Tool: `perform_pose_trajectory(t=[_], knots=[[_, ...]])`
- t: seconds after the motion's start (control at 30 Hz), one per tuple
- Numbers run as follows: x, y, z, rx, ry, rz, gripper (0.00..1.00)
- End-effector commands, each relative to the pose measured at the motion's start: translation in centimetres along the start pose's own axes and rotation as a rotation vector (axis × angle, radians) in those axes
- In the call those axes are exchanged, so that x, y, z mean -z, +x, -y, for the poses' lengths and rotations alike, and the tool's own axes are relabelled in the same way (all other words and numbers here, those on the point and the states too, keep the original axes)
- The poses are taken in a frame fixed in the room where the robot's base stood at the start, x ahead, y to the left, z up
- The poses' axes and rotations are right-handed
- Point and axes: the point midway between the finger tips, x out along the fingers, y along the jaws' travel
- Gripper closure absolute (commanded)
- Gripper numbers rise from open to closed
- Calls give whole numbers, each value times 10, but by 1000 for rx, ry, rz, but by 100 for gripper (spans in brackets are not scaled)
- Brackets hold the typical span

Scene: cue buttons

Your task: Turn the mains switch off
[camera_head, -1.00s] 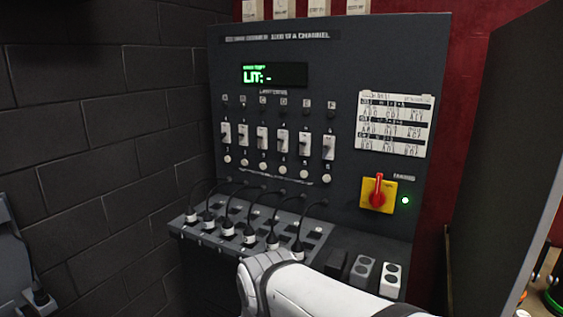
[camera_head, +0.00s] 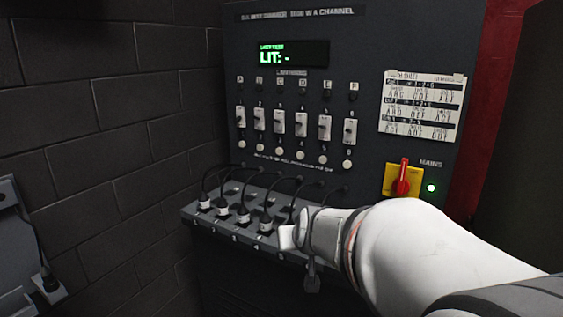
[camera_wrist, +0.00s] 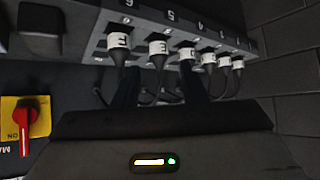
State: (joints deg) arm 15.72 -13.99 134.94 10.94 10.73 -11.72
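The mains switch (camera_head: 403,180) is a red handle on a yellow plate at the lower right of the dark panel. Its handle stands upright, and the green lamp (camera_head: 431,188) beside it is lit. In the wrist view the switch (camera_wrist: 28,118) is at the left edge, with "ON" lettering by the handle. My gripper (camera_wrist: 160,78) has two dark fingers apart, in front of the cabled plugs, with the switch off to their left. Nothing shows clearly held between them. In the head view my white arm reaches in from the right, below the switch, and hides most of the gripper.
Labelled plugs (camera_head: 243,216) with looping black cables stand on a sloped socket shelf (camera_head: 190,214). Above are toggle switches (camera_head: 300,122), a display (camera_head: 293,54) reading "LIT: -", and a white card (camera_head: 422,105). A brick wall (camera_head: 100,110) closes the left side.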

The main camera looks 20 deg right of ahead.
Motion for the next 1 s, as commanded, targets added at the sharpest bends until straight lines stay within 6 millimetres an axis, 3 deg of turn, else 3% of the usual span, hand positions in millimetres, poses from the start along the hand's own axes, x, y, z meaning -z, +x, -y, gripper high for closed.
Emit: perform_pose_trajectory(t=[0.03,0.17,0.2,0.4,0.5,0.6,0.73,1.0], knots=[[15,22,-24,-48,34,-89,62],[69,48,-82,-149,90,-362,62],[82,52,-105,-199,104,-443,62],[122,48,-213,-455,130,-802,62],[127,37,-251,-559,124,-929,62],[129,26,-276,-634,114,-1014,62],[131,19,-290,-681,105,-1070,62],[160,26,-312,-687,103,-1079,62]])
